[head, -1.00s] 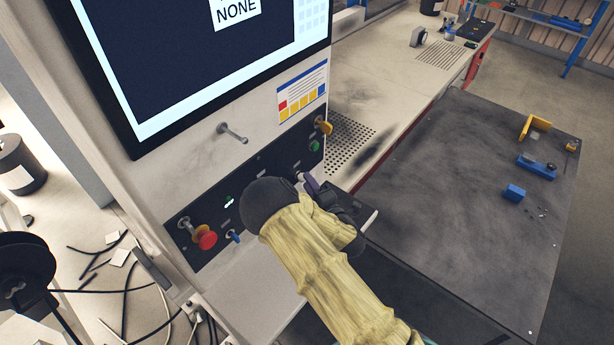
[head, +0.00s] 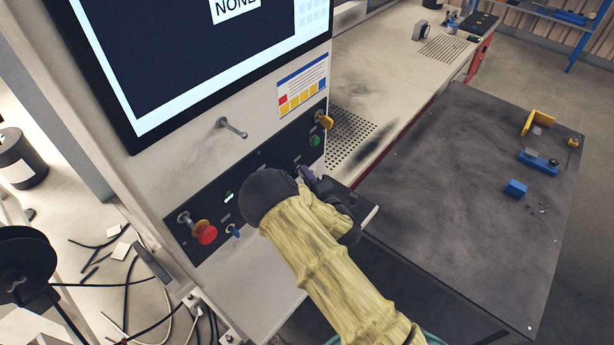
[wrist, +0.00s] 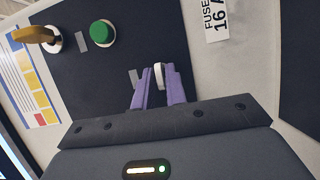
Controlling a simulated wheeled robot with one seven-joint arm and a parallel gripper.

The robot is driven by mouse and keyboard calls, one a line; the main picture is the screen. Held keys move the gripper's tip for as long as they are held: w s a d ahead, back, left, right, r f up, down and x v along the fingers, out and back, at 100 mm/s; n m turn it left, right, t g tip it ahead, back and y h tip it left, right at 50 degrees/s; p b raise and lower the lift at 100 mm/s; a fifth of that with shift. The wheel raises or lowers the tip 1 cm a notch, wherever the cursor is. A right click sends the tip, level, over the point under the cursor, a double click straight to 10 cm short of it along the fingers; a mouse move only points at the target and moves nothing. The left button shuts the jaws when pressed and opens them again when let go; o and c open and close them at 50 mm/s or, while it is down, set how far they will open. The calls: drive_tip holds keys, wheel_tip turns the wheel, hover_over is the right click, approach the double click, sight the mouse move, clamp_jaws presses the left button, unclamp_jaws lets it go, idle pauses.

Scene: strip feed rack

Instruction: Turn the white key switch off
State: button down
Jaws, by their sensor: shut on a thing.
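The white key switch (wrist: 160,76) shows in the wrist view as a small white tab on the dark control panel. My gripper (wrist: 160,86) has its two purple fingers on either side of this tab, shut on it. In the head view my gripper (head: 307,176) is at the right part of the panel. My dark wrist and yellow sleeved arm hide the switch there. The tab's exact angle is hard to tell.
A green button (wrist: 102,33) and a yellow handle (wrist: 35,35) are close by on the panel. A red mushroom button (head: 205,233) and a blue switch (head: 233,231) are lower left. A screen (head: 210,60) hangs above. A dark table (head: 470,200) stands right.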

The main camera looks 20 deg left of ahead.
drive_tip(key=shift+m, duration=0.3)
drive_tip(key=shift+w+d+r+m+g, duration=0.1)
drive_tip(key=shift+m+g, duration=1.15)
drive_tip(key=shift+m, duration=0.85)
drive_tip(key=shift+w+a+r+m+g, duration=0.15)
drive_tip(key=shift+m+g, duration=1.05)
drive_tip(key=shift+m, duration=0.9)
drive_tip(key=shift+w+d+r+m+g, duration=0.15)
drive_tip(key=shift+m+g, duration=1.1)
drive_tip(key=shift+m, duration=0.85)
drive_tip(key=shift+s, duration=0.1)
drive_tip(key=c, duration=1.6)
unclamp_jaws()
drive_tip(key=shift+f, duration=0.1)
drive_tip(key=shift+o, duration=0.2)
drive_tip(key=b+v, duration=0.3)
drive_tip(key=v, duration=1.4)
drive_tip(key=shift+r, duration=0.3)
